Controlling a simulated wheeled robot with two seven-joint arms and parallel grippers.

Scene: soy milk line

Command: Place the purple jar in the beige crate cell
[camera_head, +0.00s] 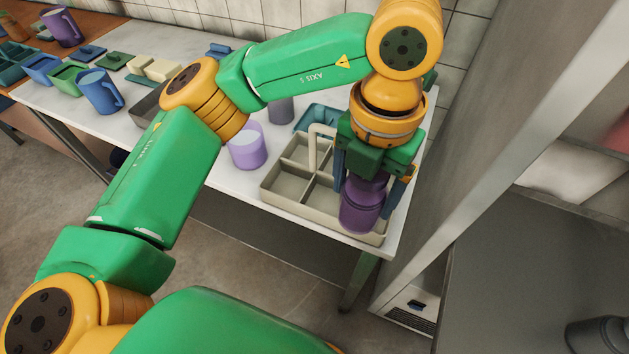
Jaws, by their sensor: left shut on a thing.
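The purple jar (361,207) is upright between the fingers of my left gripper (372,185), which is shut on it. The gripper points down over the right part of the beige crate (287,200). The crate has several cells and a raised handle (318,140). The jar overlaps the crate's front right cell in the picture; I cannot tell whether its base touches the cell floor. The left cells that show are empty. The gripper and jar hide the crate's right cells in part. My right gripper is not in view.
A lilac mug (248,148) stands left of the crate, and a grey cup (281,110) and a teal tray (320,117) are behind it. A blue mug (100,91) and containers are at the far left. The crate is near the table's front right corner, beside a grey post (500,120).

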